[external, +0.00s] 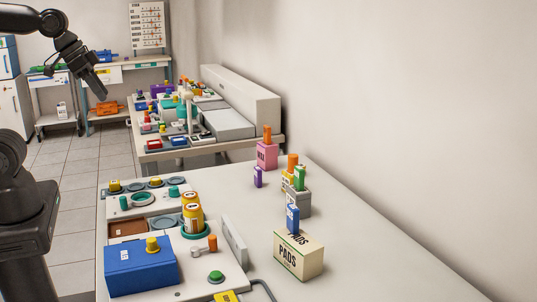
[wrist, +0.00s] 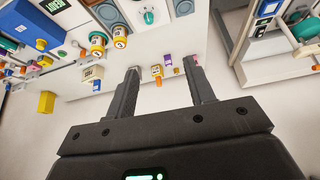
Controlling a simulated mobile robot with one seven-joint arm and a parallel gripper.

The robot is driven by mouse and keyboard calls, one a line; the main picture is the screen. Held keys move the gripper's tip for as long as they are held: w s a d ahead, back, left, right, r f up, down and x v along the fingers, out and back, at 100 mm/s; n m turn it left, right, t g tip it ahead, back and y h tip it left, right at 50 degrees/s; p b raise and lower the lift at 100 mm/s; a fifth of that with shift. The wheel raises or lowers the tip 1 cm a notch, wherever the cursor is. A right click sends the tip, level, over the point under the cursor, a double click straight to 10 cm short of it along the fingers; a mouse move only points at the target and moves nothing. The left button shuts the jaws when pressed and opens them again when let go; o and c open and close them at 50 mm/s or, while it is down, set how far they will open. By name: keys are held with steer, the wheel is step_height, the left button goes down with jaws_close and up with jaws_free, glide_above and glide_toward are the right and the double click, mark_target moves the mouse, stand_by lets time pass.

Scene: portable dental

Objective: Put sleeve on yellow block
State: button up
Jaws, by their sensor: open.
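A yellow block (wrist: 46,102) shows at the left of the wrist view, apart from my gripper. A yellow piece with dark marks (external: 226,296) is cut off by the bottom edge of the external view; I cannot tell whether it is the same block. I cannot tell which item is the sleeve. My gripper (wrist: 162,67) is open, with nothing between its fingers. In the external view my gripper (external: 101,92) hangs in the air at the upper left, well away from the items on the near table.
On the near table (external: 355,255) stand a cream PADS box (external: 298,256) with a blue item on it, a blue box (external: 140,267), yellow bottles (external: 193,216) and a pink box (external: 267,155). The table's right side is clear. A crowded second table (external: 225,146) stands behind.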

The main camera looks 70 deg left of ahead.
steer(key=shift+n, duration=0.3)
steer(key=s+f, duration=0.1)
steer(key=s, duration=0.2)
steer(key=s+f, duration=0.1)
steer(key=s, duration=0.1)
steer(key=shift+s+a+f, duration=0.1)
steer(key=shift+a+f, duration=0.2)
steer(key=shift+a, duration=0.05)
stand_by(0.6)
